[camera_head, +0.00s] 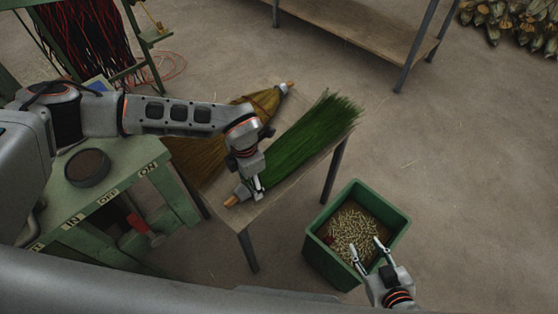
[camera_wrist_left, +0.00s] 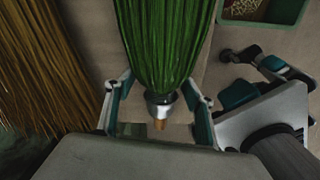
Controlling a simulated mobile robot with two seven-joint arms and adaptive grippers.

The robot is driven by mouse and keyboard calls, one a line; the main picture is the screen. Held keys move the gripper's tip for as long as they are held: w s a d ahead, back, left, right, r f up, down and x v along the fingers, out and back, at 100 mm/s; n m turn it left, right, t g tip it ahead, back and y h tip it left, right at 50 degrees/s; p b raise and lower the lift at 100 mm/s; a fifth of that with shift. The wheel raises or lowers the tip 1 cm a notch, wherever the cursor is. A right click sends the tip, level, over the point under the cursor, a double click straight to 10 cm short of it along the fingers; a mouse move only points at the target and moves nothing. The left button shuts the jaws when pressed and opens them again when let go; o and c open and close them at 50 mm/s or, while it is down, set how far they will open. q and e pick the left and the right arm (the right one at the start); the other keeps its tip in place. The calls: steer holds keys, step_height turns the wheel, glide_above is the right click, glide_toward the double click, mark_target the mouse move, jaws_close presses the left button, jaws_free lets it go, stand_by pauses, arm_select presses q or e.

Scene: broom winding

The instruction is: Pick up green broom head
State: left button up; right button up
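The green broom head (camera_head: 318,128) lies on a small wooden table (camera_head: 296,178). Its bristles point to the upper right and its narrow neck with a wooden stub points to the lower left. My left gripper (camera_head: 252,190) is low over the neck end. In the left wrist view, the green broom head (camera_wrist_left: 165,45) runs between the two spread fingers of my left gripper (camera_wrist_left: 157,103), with its metal neck and stub between them. The fingers appear apart from the neck. My right gripper (camera_head: 366,247) is open and empty, over the near part of the green bin.
A green bin (camera_head: 396,236) with small pale pieces stands at the right. A green machine (camera_head: 176,197) stands left. Open floor lies right.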

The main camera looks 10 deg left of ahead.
arm_select(q)
steer(key=c, duration=1.1)
steer(key=shift+o, duration=0.2)
steer(key=shift+r, duration=0.1)
